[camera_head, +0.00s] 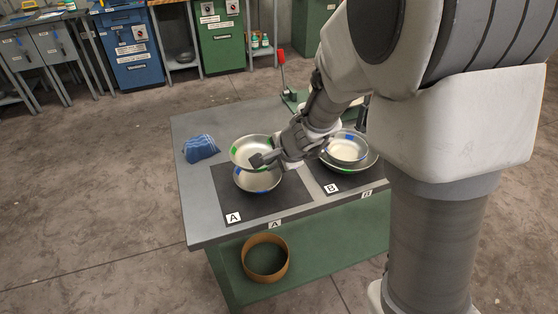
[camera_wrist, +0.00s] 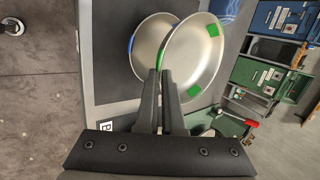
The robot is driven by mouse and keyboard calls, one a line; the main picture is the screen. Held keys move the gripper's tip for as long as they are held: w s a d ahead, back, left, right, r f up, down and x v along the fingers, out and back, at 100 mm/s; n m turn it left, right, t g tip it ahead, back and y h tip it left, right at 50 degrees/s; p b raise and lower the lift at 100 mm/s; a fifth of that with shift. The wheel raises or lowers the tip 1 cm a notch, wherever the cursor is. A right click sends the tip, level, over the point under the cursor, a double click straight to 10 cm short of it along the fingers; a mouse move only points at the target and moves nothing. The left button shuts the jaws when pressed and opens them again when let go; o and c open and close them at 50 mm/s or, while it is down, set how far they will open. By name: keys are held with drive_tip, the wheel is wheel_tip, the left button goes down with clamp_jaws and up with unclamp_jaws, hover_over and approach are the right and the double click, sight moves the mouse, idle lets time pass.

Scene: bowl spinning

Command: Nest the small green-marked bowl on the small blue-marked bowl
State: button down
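A small green-marked bowl (camera_head: 240,154) is in my gripper (camera_head: 262,160), tilted, over the left part of the table. In the wrist view the green-marked bowl (camera_wrist: 203,50) has its rim between the two close fingers (camera_wrist: 160,76). A blue-marked bowl (camera_head: 257,183) of about the same width stands on mat A just below it; it also shows behind it in the wrist view (camera_wrist: 142,40). The held bowl hides part of this bowl, and whether they touch is unclear. On mat B another blue-marked bowl (camera_head: 346,148) sits inside a wider green-marked bowl (camera_head: 361,167).
The dark mat A (camera_head: 226,196) and mat B (camera_head: 329,178) lie on the grey table (camera_head: 195,226). A blue cloth (camera_head: 200,148) lies at the left. A brown ring-shaped container (camera_head: 265,241) is on the green lower shelf. My arm covers the table's right side.

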drive_tip(key=shift+f+b, duration=2.6)
drive_tip(key=shift+f, duration=0.55)
drive_tip(key=shift+f+b, duration=0.4)
drive_tip(key=shift+b, duration=0.1)
drive_tip(key=c, duration=1.3)
unclamp_jaws()
drive_tip(key=shift+c, duration=0.2)
drive_tip(key=shift+d+r, duration=0.1)
drive_tip(key=shift+r, duration=0.1)
drive_tip(key=shift+p+v, duration=0.9)
drive_tip(key=shift+v, duration=0.5)
drive_tip(key=o, duration=0.6)
drive_tip(key=shift+c, duration=0.2)
